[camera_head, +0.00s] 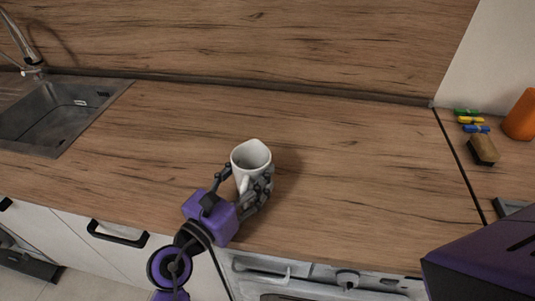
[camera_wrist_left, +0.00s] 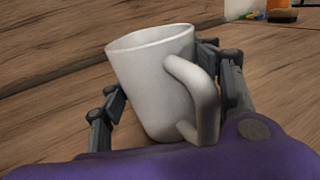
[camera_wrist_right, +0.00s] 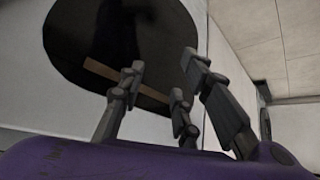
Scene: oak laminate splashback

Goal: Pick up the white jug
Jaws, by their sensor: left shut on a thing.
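The white jug (camera_head: 250,158) is near the middle of the wooden counter in the head view, close to its front part. My left gripper (camera_head: 247,182) is shut on it, with fingers on both sides of its body. In the left wrist view the jug (camera_wrist_left: 150,85) looks tilted between the fingers of the left gripper (camera_wrist_left: 168,95), and its handle points toward the wrist. I cannot tell whether its base touches the counter. My right gripper (camera_wrist_right: 160,95) shows in the right wrist view, with its fingers apart and nothing between them.
A sink (camera_head: 55,112) with a tap is at the left. At the right are a brush (camera_head: 482,150), several coloured clips (camera_head: 470,119) and an orange object (camera_head: 521,116). An oven front (camera_head: 320,283) is below the counter edge. The counter around the jug is clear.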

